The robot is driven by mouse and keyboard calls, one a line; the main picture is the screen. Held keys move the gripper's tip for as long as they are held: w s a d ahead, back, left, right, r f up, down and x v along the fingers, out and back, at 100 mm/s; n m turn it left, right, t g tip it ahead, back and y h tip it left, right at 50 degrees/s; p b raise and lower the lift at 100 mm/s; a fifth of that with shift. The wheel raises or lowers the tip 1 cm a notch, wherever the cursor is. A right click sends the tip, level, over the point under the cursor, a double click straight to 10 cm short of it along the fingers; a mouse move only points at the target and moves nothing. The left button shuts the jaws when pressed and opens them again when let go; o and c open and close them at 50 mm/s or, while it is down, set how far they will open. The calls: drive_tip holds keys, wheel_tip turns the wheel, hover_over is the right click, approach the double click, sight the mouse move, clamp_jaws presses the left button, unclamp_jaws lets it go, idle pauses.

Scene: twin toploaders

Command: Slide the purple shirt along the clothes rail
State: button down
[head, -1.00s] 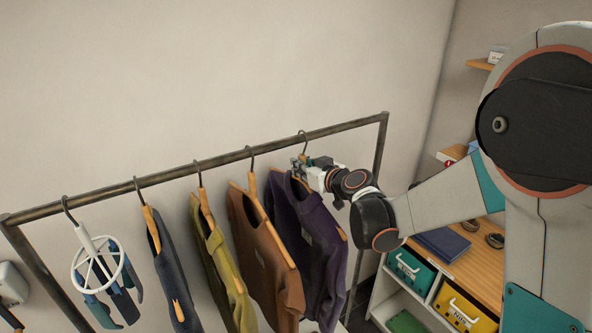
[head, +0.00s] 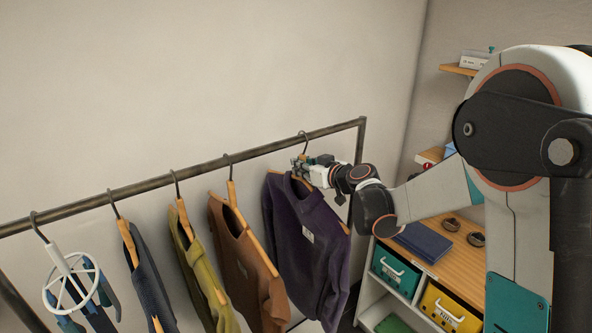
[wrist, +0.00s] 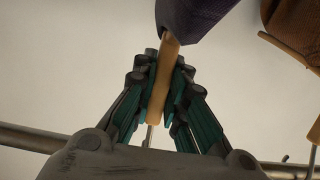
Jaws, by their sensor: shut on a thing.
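The purple shirt (head: 306,245) hangs on a wooden hanger near the right end of the clothes rail (head: 195,168). My gripper (head: 300,170) is at the top of that hanger, just below its hook. In the wrist view my gripper (wrist: 160,95) is shut on the wooden hanger neck (wrist: 161,78), with a green-lined finger on each side. The purple shirt (wrist: 190,15) shows at the top of the wrist view. The rail (wrist: 30,138) crosses low in that view, partly hidden behind my gripper.
A brown shirt (head: 240,262) hangs left of the purple one, then an olive shirt (head: 203,278), a dark blue garment (head: 150,290) and a round peg hanger (head: 72,288). The rail's right post (head: 357,175) is close. A shelf unit (head: 440,250) with bins stands at right.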

drive_tip(key=w+d+b, duration=0.2)
drive_tip(key=w+d, duration=0.6)
drive_tip(key=d, duration=0.4)
drive_tip(key=shift+w+d, duration=0.25)
drive_tip(key=shift+d, duration=0.15)
idle(0.6)
drive_tip(key=shift+f+b, duration=0.2)
drive_tip(key=shift+b, duration=0.3)
idle(1.0)
drive_tip(key=c, duration=1.5)
unclamp_jaws()
drive_tip(key=shift+c, duration=0.2)
drive_tip(key=v, duration=1.2)
